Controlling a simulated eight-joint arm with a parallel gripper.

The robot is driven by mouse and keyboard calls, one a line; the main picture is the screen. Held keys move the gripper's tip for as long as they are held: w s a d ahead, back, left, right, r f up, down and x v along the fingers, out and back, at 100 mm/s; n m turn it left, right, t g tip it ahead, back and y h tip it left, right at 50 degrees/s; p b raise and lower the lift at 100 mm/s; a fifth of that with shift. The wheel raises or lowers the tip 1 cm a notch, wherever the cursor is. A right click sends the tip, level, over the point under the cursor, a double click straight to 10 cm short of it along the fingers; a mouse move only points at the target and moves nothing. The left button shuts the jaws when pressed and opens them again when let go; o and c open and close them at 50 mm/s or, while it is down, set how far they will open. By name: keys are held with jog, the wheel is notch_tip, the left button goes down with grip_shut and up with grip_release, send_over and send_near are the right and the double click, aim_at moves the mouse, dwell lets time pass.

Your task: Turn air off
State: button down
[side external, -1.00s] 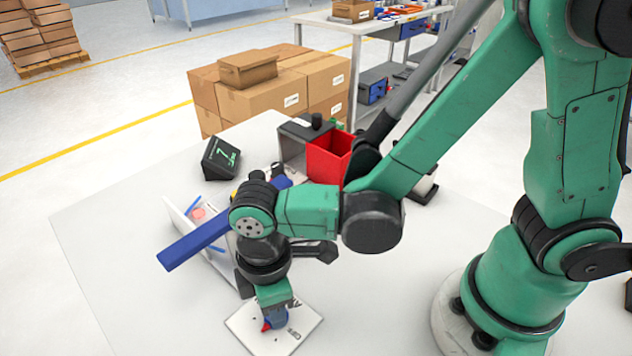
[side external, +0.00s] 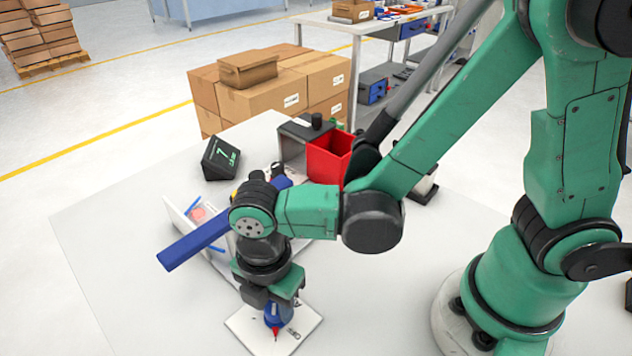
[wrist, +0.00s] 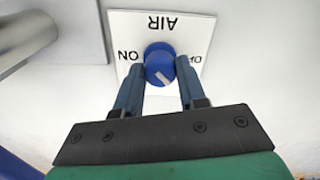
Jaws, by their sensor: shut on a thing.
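The air control is a white plate (wrist: 187,28) marked AIR, ON and OFF, lying on the table; its lettering is upside down in the wrist view. A round blue knob (wrist: 157,62) with a white pointer mark sits at its middle. The mark points toward the lower right of the knob in the wrist view, between ON at left and OFF at right. My gripper (wrist: 160,69) is shut on the knob, one finger on each side. In the side view, my gripper (side external: 274,312) points down over the plate (side external: 304,326), and a small red tip shows at the knob.
Further back are a red bin (side external: 328,160) and a dark display (side external: 221,158) showing 7. The table's left front is clear.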

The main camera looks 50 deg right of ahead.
aim_at(274, 305)
dwell(0.3)
jog(key=c, duration=0.5)
grip_release()
jog(key=shift+r, duration=2.85)
jog(key=w+d+r+m+t, duration=0.1)
jog(key=d+r+m+t, duration=0.2)
jog(key=d+m, duration=0.5)
jog(key=w+d+r+m+t, duration=0.2)
jog(key=d+r+m+t, duration=0.1)
jog(key=d+m, duration=0.6)
jog(key=m+t, duration=0.1)
jog(key=m, duration=0.2)
jog(key=shift+w+r+m, duration=0.2)
jog(key=shift+w+m, duration=0.05)
jog(key=shift+m, duration=0.15)
